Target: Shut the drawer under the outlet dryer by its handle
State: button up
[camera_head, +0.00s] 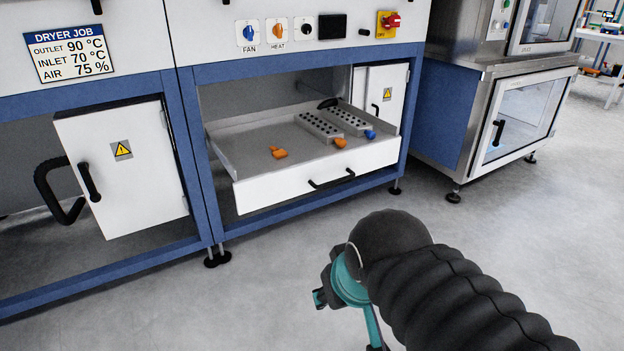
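The drawer (318,179) has a white front and grey inner walls. It is pulled out of the blue-framed bay under the dryer panel (300,32), which carries the fan and heat knobs. A black bar handle (332,180) sits on the drawer front, with nothing touching it. Inside lie two grey blocks with rows of holes, an orange piece (279,152) and small orange and blue parts at the block ends. My arm, with a black ribbed sleeve and teal joint, shows at the lower right, apart from the drawer.
A white box with a warning sign (122,165) and black hose (58,195) hangs in the left bay. A blue post (190,140) separates the bays. A steel cabinet (515,110) stands at the right. Grey floor (280,270) in front of the drawer is clear.

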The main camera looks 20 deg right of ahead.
aim_at(242, 143)
jog(key=u, duration=0.1)
jog(key=i, duration=1)
jog(key=z, duration=0.35)
